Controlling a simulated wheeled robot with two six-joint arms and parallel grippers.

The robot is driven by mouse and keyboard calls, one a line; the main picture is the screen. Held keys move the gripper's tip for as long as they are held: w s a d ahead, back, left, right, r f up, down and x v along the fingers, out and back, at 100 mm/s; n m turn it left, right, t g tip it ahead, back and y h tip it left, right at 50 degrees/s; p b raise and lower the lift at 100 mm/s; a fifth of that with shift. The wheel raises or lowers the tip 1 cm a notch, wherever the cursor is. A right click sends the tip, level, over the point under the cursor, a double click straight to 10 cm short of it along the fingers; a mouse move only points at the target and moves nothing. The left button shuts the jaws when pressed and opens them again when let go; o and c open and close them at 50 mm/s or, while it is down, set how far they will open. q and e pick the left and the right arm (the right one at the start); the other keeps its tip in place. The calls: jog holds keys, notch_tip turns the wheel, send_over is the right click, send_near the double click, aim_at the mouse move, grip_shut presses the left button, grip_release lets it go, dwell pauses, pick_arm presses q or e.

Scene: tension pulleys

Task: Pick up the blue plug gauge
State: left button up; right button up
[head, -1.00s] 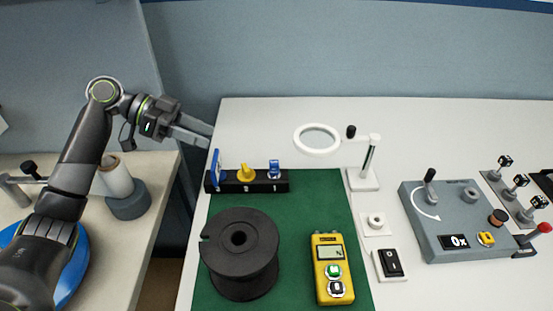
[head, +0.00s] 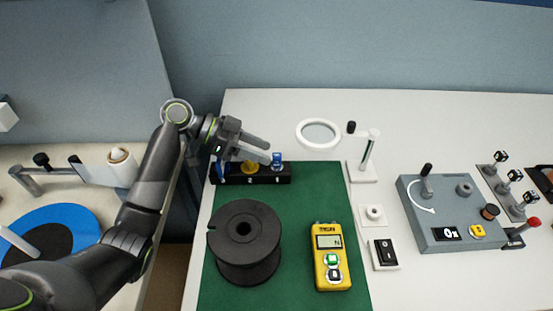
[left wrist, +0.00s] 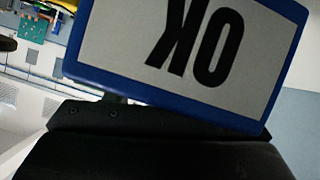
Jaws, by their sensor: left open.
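A black rack (head: 262,180) stands at the back left of the green mat and holds blue and yellow pieces. A small blue piece (head: 277,158), likely the blue plug gauge, stands upright at its right end. A yellow piece (head: 250,167) is in the middle, partly hidden by my arm. A thin blue plate (head: 220,167) stands at the left end. My left gripper (head: 269,151) is open, its fingertips close beside the small blue piece; contact cannot be told. In the left wrist view a blue-rimmed white plate (left wrist: 190,45) marked OK, upside down, fills much of the picture.
A black spool (head: 244,250) and a yellow meter (head: 331,258) sit on the green mat (head: 298,225). A ring magnifier (head: 341,133) stands behind, right of the rack. A grey control box (head: 445,215) lies farther right.

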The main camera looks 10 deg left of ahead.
aim_at(271, 165)
pick_arm(q)
jog(key=shift+x, duration=1.6)
grip_shut()
